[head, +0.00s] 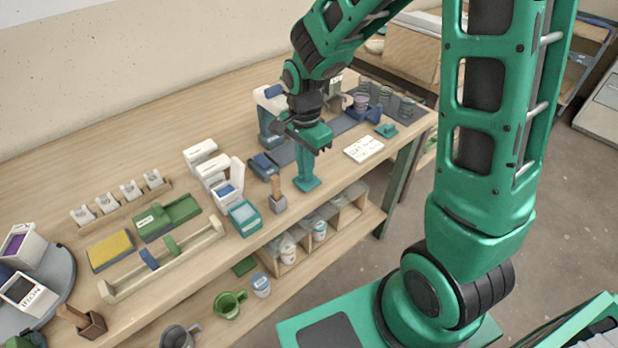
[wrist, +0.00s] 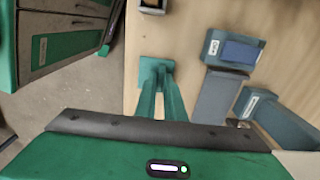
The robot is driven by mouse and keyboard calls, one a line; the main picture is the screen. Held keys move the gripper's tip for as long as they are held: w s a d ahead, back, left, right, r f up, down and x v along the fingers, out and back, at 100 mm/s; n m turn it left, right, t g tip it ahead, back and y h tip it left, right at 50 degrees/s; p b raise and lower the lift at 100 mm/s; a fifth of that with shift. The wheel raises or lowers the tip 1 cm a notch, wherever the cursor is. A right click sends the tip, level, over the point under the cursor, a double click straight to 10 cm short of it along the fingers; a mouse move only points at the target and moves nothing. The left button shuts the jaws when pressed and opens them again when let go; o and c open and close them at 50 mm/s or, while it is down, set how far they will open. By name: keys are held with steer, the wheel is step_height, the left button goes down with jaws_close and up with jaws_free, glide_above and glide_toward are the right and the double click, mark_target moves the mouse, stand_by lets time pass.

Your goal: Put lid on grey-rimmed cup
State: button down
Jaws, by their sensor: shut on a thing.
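Which cup has the grey rim is too small to tell.
A blue-grey box (head: 263,166) and a small block with a wooden handle (head: 278,200) stand left of the teal stand. A white card (head: 363,149) and a small teal piece (head: 386,130) lie to its right. A blue upright device (head: 268,115) stands behind.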

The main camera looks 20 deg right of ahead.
steer(key=shift+s+r, duration=0.15)
steer(key=shift+r, duration=2.25)
